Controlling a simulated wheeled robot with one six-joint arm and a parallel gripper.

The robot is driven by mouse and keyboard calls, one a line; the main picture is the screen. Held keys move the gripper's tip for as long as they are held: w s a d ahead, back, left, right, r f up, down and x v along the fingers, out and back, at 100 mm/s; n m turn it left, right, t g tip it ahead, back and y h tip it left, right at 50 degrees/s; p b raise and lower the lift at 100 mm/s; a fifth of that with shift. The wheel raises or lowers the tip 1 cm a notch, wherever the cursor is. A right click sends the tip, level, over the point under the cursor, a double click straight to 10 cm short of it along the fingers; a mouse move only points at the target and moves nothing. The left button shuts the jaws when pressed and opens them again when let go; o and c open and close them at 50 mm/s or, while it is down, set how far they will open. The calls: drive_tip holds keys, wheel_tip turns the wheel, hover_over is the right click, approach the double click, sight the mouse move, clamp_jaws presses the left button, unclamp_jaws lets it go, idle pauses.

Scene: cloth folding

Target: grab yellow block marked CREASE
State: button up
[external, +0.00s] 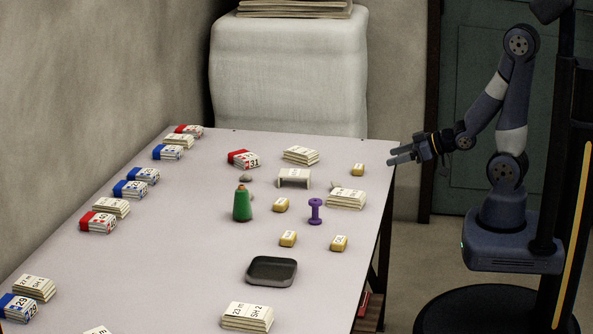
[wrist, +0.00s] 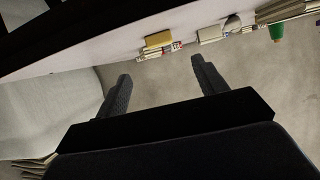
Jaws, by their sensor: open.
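Several small yellow blocks lie on the table. One is at the far right near the table edge (external: 358,169). Another yellow block (external: 281,205) lies right of the green bottle. Two more yellow blocks, a left one (external: 288,239) and a right one (external: 339,243), lie nearer the camera. Their markings are too small to read, so I cannot tell which says CREASE. My gripper (external: 391,156) is open and empty, beyond the table's right edge, near the far-right block. In the wrist view a yellow block (wrist: 158,40) shows beyond the open fingers (wrist: 160,68).
A green bottle (external: 242,204), a purple spool (external: 315,211), a white stand (external: 294,176) and a dark tray (external: 271,270) stand on the table. Folded cloth stacks line the left side. A cream stack (external: 346,199) lies near the right edge. The table's centre left is clear.

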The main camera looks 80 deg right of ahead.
sight(363, 166)
drive_tip(key=b+x, duration=0.2)
drive_tip(key=x, duration=0.8)
drive_tip(key=shift+w+f+b, duration=0.15)
drive_tip(key=shift+f+b, duration=0.15)
drive_tip(key=shift+b, duration=0.05)
drive_tip(key=shift+c, duration=0.4)
drive_tip(key=c, duration=1)
